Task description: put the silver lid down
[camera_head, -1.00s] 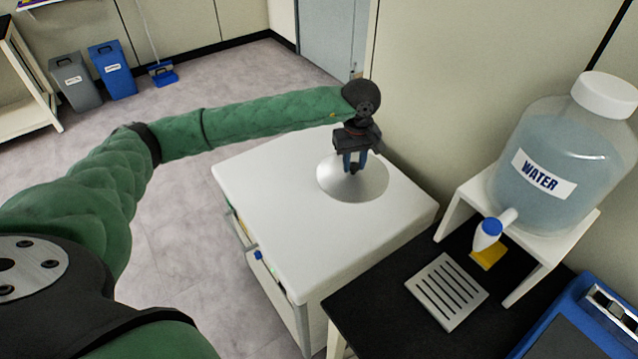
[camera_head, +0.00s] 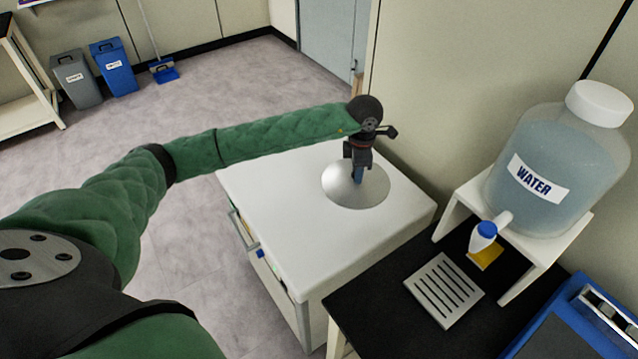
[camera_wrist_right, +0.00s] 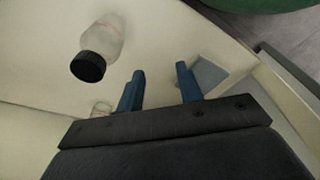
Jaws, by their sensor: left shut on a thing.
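The silver lid (camera_head: 341,190) is a round, shiny, shallow cone. In the head view it appears at the top of the white cabinet (camera_head: 270,195), towards its far right part. My left gripper (camera_head: 358,177) points down at the lid's centre and is shut on it; the fingertips and the lid's knob are mostly hidden. I cannot tell whether the lid's rim touches the cabinet top. My right gripper (camera_wrist_right: 160,88) shows only in the right wrist view. Its two blue fingers are apart with nothing between them.
A water jug (camera_head: 545,180) stands on a white stand at the right, above a slotted drip tray (camera_head: 444,290) on a black counter. In the right wrist view a clear bottle with a black cap (camera_wrist_right: 90,66) lies near the fingers. The cabinet's near left top is clear.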

